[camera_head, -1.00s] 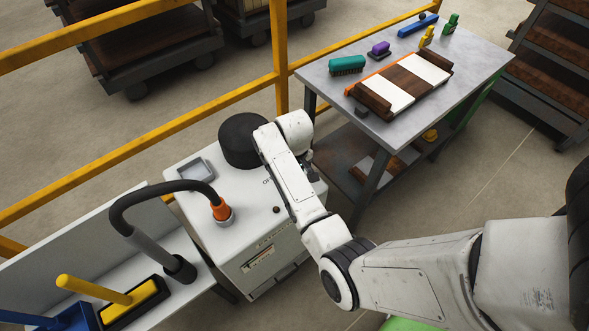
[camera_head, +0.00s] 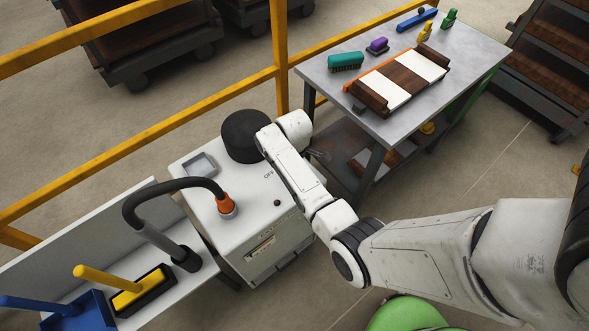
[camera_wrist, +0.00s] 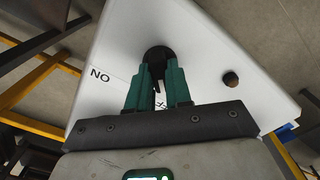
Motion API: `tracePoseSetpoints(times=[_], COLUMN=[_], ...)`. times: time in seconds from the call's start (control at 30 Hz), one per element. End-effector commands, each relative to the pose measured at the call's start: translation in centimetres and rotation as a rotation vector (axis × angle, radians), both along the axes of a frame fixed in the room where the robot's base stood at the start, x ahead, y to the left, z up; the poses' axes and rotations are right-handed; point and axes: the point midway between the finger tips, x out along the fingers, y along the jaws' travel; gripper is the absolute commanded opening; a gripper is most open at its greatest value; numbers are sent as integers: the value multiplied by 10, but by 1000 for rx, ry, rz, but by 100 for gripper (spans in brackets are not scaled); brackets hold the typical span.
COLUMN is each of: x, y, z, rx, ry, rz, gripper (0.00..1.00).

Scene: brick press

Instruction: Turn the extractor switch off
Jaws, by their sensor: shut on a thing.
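The extractor (camera_head: 238,214) is a white box with a black round cap (camera_head: 240,138) and an orange hose fitting on top. Its switch (camera_wrist: 157,52) is a dark round knob in the wrist view. My gripper (camera_wrist: 157,74) has teal fingers shut on the knob, one on each side. "ON" lettering shows upside down left of the fingers, and other lettering between them is mostly hidden. In the head view "OFF" shows beside my arm, which hides the switch and fingers. I cannot tell which way the switch points.
A small dark button (camera_head: 277,203) is on the extractor top. A black hose (camera_head: 150,190) arches to the bench at left, with a yellow-handled brush (camera_head: 138,292) and blue dustpan (camera_head: 75,312). A grey table (camera_head: 345,85) with brushes stands behind right. Yellow rails (camera_head: 120,160) run behind.

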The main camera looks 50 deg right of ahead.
Motion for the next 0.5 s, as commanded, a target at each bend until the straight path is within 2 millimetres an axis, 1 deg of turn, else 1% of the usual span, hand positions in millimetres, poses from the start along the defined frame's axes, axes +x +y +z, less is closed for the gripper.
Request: tracePoseSetpoints(times=[0.5], x=[2], y=[1], z=[1], rx=[-1], ry=[-5], rz=[29], gripper=[0])
